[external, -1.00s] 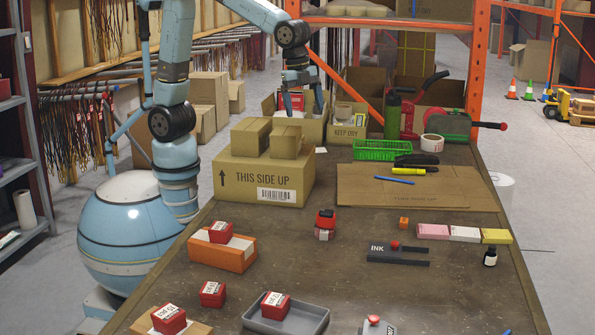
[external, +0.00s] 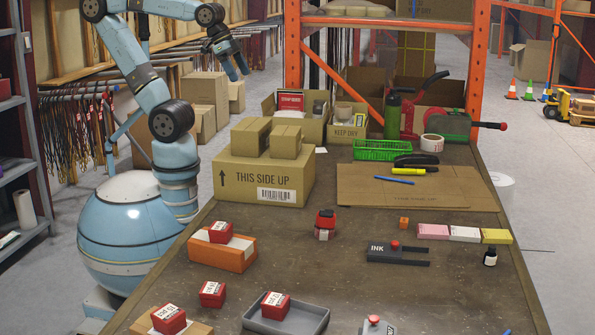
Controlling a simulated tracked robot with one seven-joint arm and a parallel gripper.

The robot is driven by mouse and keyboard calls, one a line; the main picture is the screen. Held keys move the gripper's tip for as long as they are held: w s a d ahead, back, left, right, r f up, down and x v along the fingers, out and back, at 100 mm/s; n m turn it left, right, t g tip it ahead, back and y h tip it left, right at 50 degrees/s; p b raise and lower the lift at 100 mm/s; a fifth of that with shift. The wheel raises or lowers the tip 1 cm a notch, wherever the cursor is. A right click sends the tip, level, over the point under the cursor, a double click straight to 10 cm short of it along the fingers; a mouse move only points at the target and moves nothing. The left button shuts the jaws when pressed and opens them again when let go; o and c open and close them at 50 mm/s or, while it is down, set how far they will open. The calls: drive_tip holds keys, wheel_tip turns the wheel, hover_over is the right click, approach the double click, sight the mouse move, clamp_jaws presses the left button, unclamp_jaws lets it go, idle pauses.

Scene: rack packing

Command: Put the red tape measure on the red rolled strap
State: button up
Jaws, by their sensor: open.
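A small red and black object (external: 325,217), which looks like the tape measure, sits mid-table on top of a red piece with a white label (external: 323,234). The lower piece may be the rolled strap; it is too small to be sure. The two touch and look upright. My gripper (external: 238,72) is open and empty, high up at the back left, above and behind the THIS SIDE UP carton. It is well apart from the red stack.
Red labelled boxes stand on an orange box (external: 219,256), on the table (external: 212,293), in a grey tray (external: 310,321) and on cardboard. The THIS SIDE UP carton (external: 240,182), open cartons and a green basket (external: 402,150) fill the back. The table around the red stack is clear.

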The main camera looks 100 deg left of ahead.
drive_tip(key=shift+s+a+f+n, duration=0.15)
drive_tip(key=shift+s+n, duration=0.05)
drive_tip(key=shift+s, duration=0.3)
drive_tip(key=shift+s+a+f+n, duration=0.15)
drive_tip(key=shift+s+n, duration=0.05)
drive_tip(key=shift+s, duration=0.25)
drive_tip(key=shift+s+a+f+n, duration=0.15)
drive_tip(key=shift+s+n, duration=0.05)
drive_tip(key=shift+s, duration=0.3)
